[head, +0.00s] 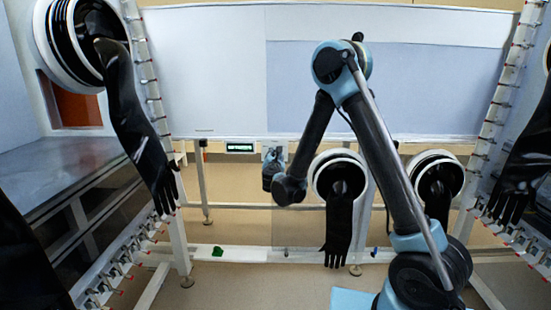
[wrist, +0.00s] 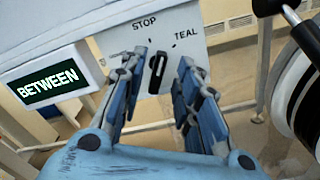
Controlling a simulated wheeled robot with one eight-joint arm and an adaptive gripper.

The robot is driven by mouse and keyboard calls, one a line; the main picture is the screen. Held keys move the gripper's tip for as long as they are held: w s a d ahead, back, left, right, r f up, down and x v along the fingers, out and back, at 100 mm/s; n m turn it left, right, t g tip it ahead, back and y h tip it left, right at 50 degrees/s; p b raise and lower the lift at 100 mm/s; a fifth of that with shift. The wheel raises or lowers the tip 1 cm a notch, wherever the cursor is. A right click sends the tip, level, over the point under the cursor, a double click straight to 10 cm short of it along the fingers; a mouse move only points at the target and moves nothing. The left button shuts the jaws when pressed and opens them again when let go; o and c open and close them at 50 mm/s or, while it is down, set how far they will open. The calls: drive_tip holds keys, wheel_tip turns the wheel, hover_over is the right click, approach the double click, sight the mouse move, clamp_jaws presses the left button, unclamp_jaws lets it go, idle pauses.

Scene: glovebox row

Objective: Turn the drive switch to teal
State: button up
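The drive switch (wrist: 157,73) is an elongated black handle on a white panel (wrist: 213,14) in the wrist view. It leans slightly right, its upper end aimed between the printed words STOP (wrist: 144,22) and TEAL (wrist: 186,35). A small display (wrist: 48,84) left of it reads BETWEEN in pale letters; the display also shows in the head view (head: 240,148). My gripper (wrist: 162,64) is open, its blue fingers on either side of the handle with gaps visible. In the head view my gripper (head: 273,160) is small at the panel, and the switch cannot be made out.
A round glove port (wrist: 300,95) with a black glove is close at the right in the wrist view. In the head view, black gloves hang from ports at the left (head: 125,90) and centre (head: 338,225). A green object (head: 217,252) lies on the low rail.

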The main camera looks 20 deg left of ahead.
drive_tip(key=shift+a, duration=0.1)
clamp_jaws()
